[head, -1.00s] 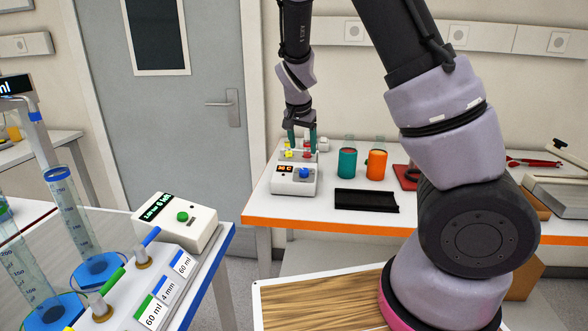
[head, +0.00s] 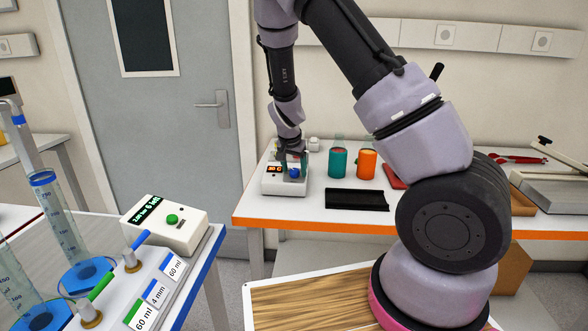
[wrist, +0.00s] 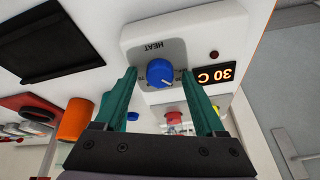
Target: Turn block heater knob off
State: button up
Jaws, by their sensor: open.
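The block heater (head: 273,188) is a white box near the left end of the orange-edged table. Its blue knob (wrist: 160,73) sits on a grey panel marked HEAT, with a white pointer line, in the wrist view. Its display (wrist: 215,75) reads 30 C in orange, upside down in the wrist view, with a dark red lamp beside it. My gripper (wrist: 163,75) is open. Its two green fingers point at the front panel, one on each side of the knob in the wrist view. I cannot tell whether they touch it. In the head view the blue knob (head: 294,173) shows just below the fingers.
A teal cup (head: 338,162) and an orange cup (head: 366,164) stand right of the heater. A black tray (head: 357,199) lies at the table's front. Red-topped and yellow-topped items (wrist: 173,117) are on the heater behind the fingers. A device with a green button (head: 172,219) stands on the nearer left table.

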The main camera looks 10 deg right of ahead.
grip_shut()
jog(key=shift+n+y, duration=0.4)
jog(key=shift+n, duration=2.6)
grip_release()
